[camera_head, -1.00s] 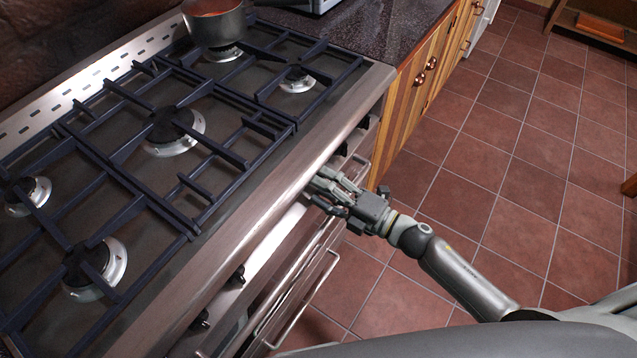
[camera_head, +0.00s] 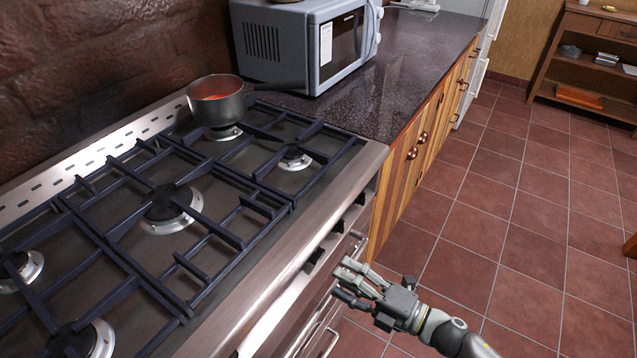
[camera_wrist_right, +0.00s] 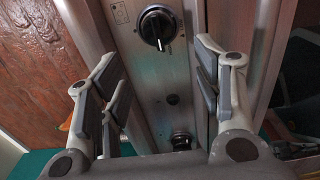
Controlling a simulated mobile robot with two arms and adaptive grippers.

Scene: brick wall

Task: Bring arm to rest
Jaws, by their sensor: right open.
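My right gripper (camera_head: 358,281) is in front of the stove (camera_head: 262,290), near its right front corner and a little below the top edge. It is open and empty. In the right wrist view my right gripper (camera_wrist_right: 160,95) shows its fingers spread apart, with a black stove knob (camera_wrist_right: 157,27) beyond them on the metal front panel. I cannot tell whether any finger touches the panel. My left gripper is not in view.
A pot (camera_head: 217,100) with red contents stands on the back right burner. A microwave (camera_head: 305,45) sits on the dark counter (camera_head: 410,60). Wooden cabinets (camera_head: 412,150) run beyond the stove. The tiled floor (camera_head: 510,210) to the right is open; a shelf (camera_head: 575,60) stands far back.

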